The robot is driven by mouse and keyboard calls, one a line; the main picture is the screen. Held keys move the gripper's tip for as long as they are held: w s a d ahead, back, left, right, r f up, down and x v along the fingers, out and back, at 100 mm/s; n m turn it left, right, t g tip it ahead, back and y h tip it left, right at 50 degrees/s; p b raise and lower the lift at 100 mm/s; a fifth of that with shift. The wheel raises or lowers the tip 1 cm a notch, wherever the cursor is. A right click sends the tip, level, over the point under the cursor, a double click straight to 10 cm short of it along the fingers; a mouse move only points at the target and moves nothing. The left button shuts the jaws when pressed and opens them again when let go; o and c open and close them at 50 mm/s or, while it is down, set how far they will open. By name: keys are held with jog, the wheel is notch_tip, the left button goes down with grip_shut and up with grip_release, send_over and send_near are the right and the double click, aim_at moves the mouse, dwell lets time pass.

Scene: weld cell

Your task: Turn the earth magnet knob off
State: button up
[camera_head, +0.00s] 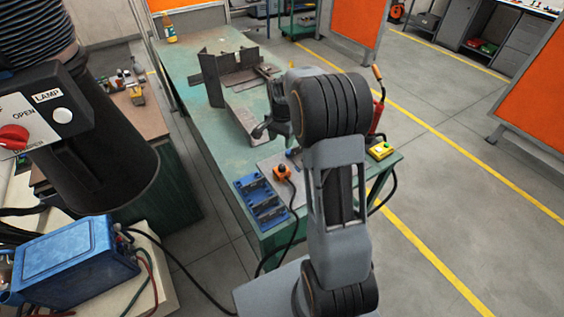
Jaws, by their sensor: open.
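An orange device (282,173) with a black cable sits near the front of the green welding table; it looks like the earth magnet. A dark knob seems to be on its top, but it is too small to tell which way it points. My gripper (262,131) is open and empty, above the table and farther back than the orange device. My arm comes up from the front and bends over to the gripper, hiding part of the table to its right.
A fume hood (45,110) with a red knob hangs at left above a blue machine (75,260). The floor at right is clear.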

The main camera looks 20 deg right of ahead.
aim_at(282, 166)
jog(key=f+p, duration=0.1)
jog(key=f, duration=0.6)
jog(key=f+p, duration=0.1)
jog(key=f, duration=0.6)
jog(key=shift+w+d+f, duration=0.1)
jog(key=shift+w+d, duration=0.05)
jog(key=shift+w, duration=0.05)
jog(key=c, duration=0.9)
jog(key=shift+c, duration=0.2)
